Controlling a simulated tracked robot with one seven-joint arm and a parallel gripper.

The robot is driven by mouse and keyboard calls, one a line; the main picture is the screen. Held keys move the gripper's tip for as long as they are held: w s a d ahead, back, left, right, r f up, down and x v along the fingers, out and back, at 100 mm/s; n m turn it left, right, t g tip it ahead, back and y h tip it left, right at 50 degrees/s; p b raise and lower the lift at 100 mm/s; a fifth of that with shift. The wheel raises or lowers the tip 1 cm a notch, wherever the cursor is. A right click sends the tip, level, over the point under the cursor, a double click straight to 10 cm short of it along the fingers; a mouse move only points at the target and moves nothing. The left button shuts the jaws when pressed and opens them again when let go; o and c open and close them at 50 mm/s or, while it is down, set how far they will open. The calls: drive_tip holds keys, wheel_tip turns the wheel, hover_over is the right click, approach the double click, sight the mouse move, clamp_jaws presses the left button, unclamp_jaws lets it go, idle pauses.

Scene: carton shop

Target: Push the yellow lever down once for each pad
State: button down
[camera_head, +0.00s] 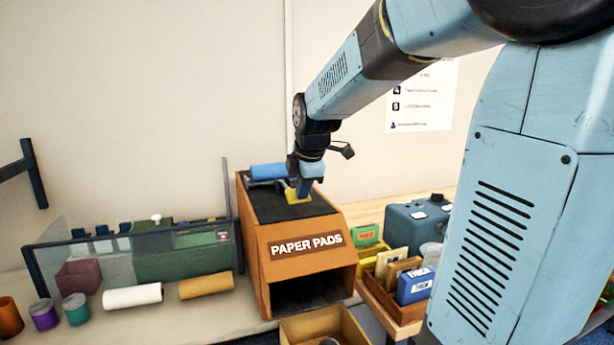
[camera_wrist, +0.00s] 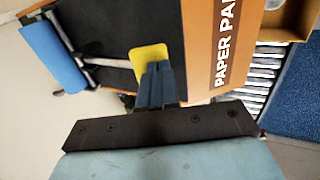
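The orange-brown dispenser box labelled PAPER PADS (camera_head: 306,243) stands on the counter, with a dark top and a dark opening low in its front. The yellow lever (camera_head: 298,197) is a flat paddle on its top; in the wrist view (camera_wrist: 149,56) it lies right at my fingertips. My gripper (camera_head: 303,188) points down over the lever. Its fingers (camera_wrist: 158,70) look closed together with nothing between them. The tips overlap the lever's edge in both views; I cannot tell for sure whether they touch it. No pad is visible in the opening.
A blue roll (camera_head: 269,171) sits on the box's top behind the lever. An open carton (camera_head: 325,324) stands below the opening. A wooden tray of small packets (camera_head: 401,307) is at right. A glass-fronted guard, paper rolls (camera_head: 132,297) and tape rolls are at left.

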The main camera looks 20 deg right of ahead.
drive_tip(key=shift+s+f, duration=0.15)
drive_tip(key=shift+f, duration=0.8)
drive_tip(key=shift+s+f, duration=0.2)
drive_tip(key=shift+f, duration=0.1)
drive_tip(key=shift+s+f, duration=0.1)
drive_tip(key=shift+f, duration=0.05)
drive_tip(key=shift+s+r, duration=0.1)
drive_tip(key=shift+r, duration=0.45)
drive_tip(key=s+v, duration=0.1)
drive_tip(key=v, duration=1.2)
drive_tip(key=shift+f, duration=0.1)
